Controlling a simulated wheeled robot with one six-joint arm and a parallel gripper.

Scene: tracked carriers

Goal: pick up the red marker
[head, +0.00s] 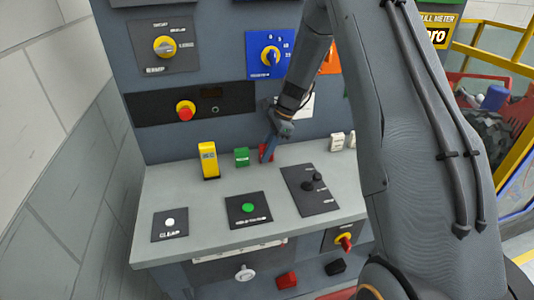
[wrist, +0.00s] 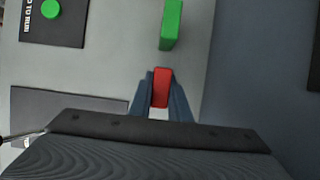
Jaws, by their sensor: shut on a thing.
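The red marker (wrist: 161,88) is a small red block between the two fingers of my gripper (wrist: 160,98) in the wrist view. The fingers are shut on its sides. In the head view my gripper (head: 268,150) points down at the back of the grey console shelf, and part of the red marker (head: 262,154) shows behind the fingers. Whether the marker touches the shelf is hard to tell. A green block (head: 242,156) stands just left of it; it also shows in the wrist view (wrist: 171,24).
A yellow block (head: 208,160) stands further left on the shelf (head: 205,190). White blocks (head: 337,142) stand to the right, near my arm. The shelf front carries a green button panel (head: 248,209) and a joystick panel (head: 311,189). The upright panel (head: 220,130) rises close behind.

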